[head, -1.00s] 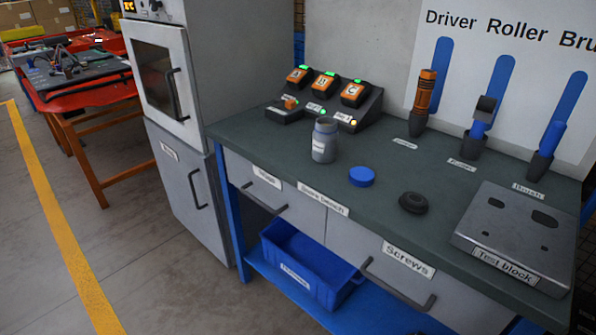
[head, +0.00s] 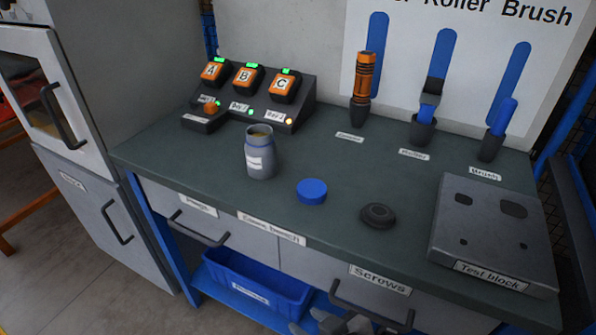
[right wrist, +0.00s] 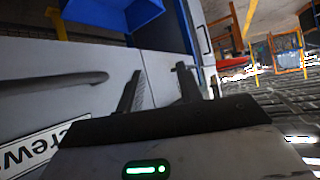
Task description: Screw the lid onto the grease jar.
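The grease jar (head: 260,157) stands upright and uncovered on the green bench top, with a pale label on its side. A blue round lid (head: 312,191) lies flat on the bench to the right of the jar, apart from it. My right gripper (head: 325,322) shows at the bottom edge of the head view, in front of the drawers and below the bench top. In the right wrist view its two fingers (right wrist: 158,75) stand apart with nothing between them. My left gripper is not in view.
A black round part (head: 377,214) lies right of the lid. The metal test block (head: 490,235) is at the right. A charger with batteries (head: 247,97) and tool holders stand behind. A drawer handle (head: 370,316) juts out near my right gripper.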

